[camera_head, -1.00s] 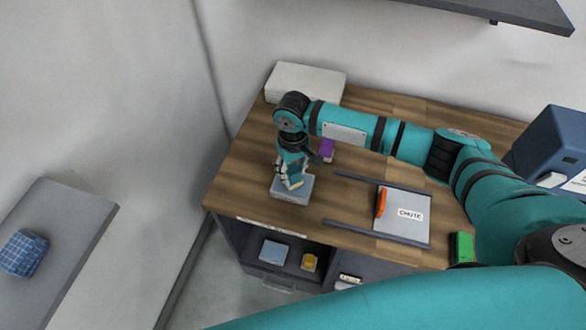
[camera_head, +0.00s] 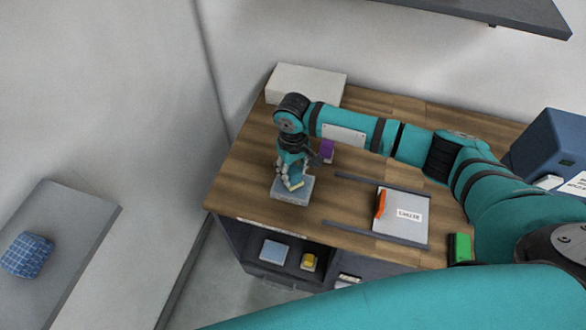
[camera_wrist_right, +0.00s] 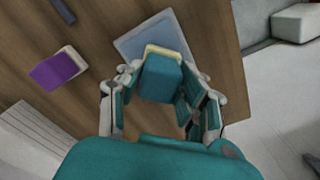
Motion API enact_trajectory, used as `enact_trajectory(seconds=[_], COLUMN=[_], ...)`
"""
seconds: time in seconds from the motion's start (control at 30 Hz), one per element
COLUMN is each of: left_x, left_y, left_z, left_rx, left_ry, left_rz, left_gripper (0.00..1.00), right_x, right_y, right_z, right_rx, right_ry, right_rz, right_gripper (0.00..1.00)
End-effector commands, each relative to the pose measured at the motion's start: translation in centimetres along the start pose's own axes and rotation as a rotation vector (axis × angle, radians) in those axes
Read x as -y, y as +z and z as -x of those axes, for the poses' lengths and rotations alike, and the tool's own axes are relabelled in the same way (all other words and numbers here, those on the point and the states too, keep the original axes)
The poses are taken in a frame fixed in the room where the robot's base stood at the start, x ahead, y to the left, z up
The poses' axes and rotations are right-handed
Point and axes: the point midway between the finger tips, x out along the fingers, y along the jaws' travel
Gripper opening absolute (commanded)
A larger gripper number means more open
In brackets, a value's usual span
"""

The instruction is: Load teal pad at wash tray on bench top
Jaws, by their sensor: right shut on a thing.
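The teal pad (camera_wrist_right: 161,77) has a cream edge and sits between the fingers of my right gripper (camera_wrist_right: 160,92), which is shut on it. In the head view my right gripper (camera_head: 292,178) points down over the shallow blue-grey tray (camera_head: 303,190) at the bench's front left. The tray also shows beyond the pad in the wrist view (camera_wrist_right: 132,43). The pad's cream edge overlaps the tray in both views; I cannot tell whether they touch. Most of the pad is hidden in the head view. My left gripper is not in view.
A white box (camera_head: 305,83) is at the back of the wooden bench (camera_head: 245,165). A labelled chute (camera_head: 405,222) with dark rails, an orange piece (camera_head: 381,204) and a green block (camera_head: 461,247) lie right.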

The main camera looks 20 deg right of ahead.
Motion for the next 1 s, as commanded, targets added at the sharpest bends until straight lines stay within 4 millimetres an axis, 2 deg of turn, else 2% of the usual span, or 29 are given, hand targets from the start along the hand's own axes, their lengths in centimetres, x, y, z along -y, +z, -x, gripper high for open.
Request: enact_trajectory(seconds=[0.03,0.57,0.8,1.0], left_x=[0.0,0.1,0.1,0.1], left_y=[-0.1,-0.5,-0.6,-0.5], left_z=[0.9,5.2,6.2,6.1], left_rx=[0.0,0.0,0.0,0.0], left_ry=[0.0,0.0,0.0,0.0], left_rz=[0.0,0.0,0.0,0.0], left_gripper=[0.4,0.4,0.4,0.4], right_x=[0.0,0.0,0.0,0.0], right_y=[-0.1,-0.1,-0.1,-0.1], right_z=[0.9,4.6,6.3,6.4], right_rx=[-0.001,-0.004,-0.004,-0.005], right_ry=[0.0,-0.001,-0.001,-0.001], right_rz=[0.0,-0.001,-0.001,-0.001], right_gripper=[0.1,0.1,0.1,0.1])
